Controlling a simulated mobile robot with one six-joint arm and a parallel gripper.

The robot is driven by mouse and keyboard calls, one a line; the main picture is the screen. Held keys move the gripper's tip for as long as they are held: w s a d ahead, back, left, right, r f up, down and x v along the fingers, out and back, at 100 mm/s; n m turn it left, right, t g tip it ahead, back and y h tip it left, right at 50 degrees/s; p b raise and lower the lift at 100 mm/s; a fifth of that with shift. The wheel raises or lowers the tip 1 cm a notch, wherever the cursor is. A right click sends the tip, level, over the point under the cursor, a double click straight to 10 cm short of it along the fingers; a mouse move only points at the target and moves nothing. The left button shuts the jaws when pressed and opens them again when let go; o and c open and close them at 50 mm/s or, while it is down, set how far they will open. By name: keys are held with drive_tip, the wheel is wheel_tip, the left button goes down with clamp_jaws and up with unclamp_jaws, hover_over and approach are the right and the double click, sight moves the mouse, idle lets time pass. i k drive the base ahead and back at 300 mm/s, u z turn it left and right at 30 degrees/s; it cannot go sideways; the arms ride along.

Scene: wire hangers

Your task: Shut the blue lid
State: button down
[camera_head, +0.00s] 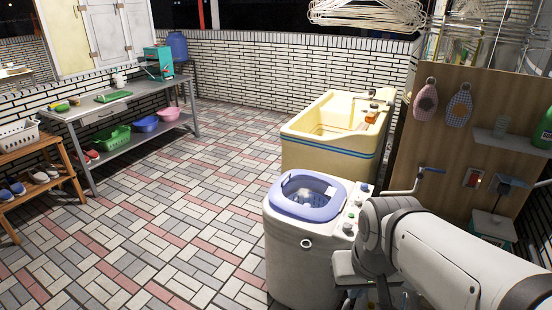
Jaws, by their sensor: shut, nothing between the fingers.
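The washing machine (300,262) is a rounded off-white tub at the centre right. The blue lid (302,212) shows as a blue-violet frame on its top, around a middle through which a pale, shiny interior is seen. I cannot tell from this view whether the lid lies fully down or is raised a little. My arm (430,262) comes in from the lower right and bends just right of the machine, covering part of its right side. My gripper is not seen; its end of the arm is hidden or out of frame.
A cream sink (312,150) stands behind the machine. A wooden panel (400,160) with hanging mitts and a tap is at the right. White hangers (366,15) hang above. A grey bench (130,105) and a wooden rack (45,160) line the left. The tiled floor (170,210) between is clear.

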sight(337, 192)
drive_tip(key=u, duration=0.1)
drive_tip(key=i, duration=1)
drive_tip(key=u, duration=0.05)
